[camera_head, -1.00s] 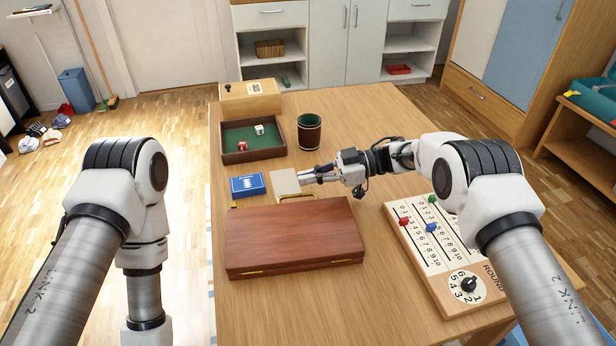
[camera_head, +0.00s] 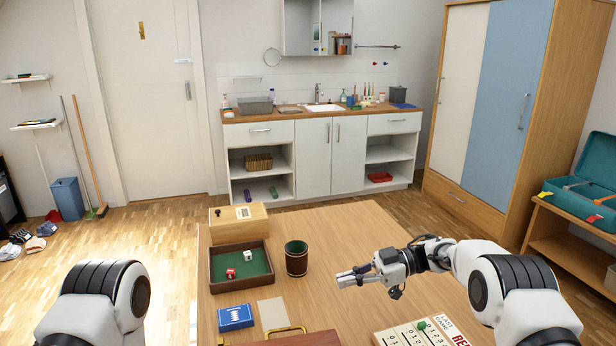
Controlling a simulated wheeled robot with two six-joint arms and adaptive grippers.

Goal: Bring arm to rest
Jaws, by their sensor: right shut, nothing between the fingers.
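My right gripper (camera_head: 350,278) is shut and empty. It hangs above the wooden table (camera_head: 345,227), right of the dark dice cup (camera_head: 296,258). My right arm reaches in from the lower right. Of my left arm only a rounded white joint shows at the lower left, and the left gripper is not in view.
A dice tray (camera_head: 214,280) holds a red and a white die. A wooden box (camera_head: 238,222) stands behind it.

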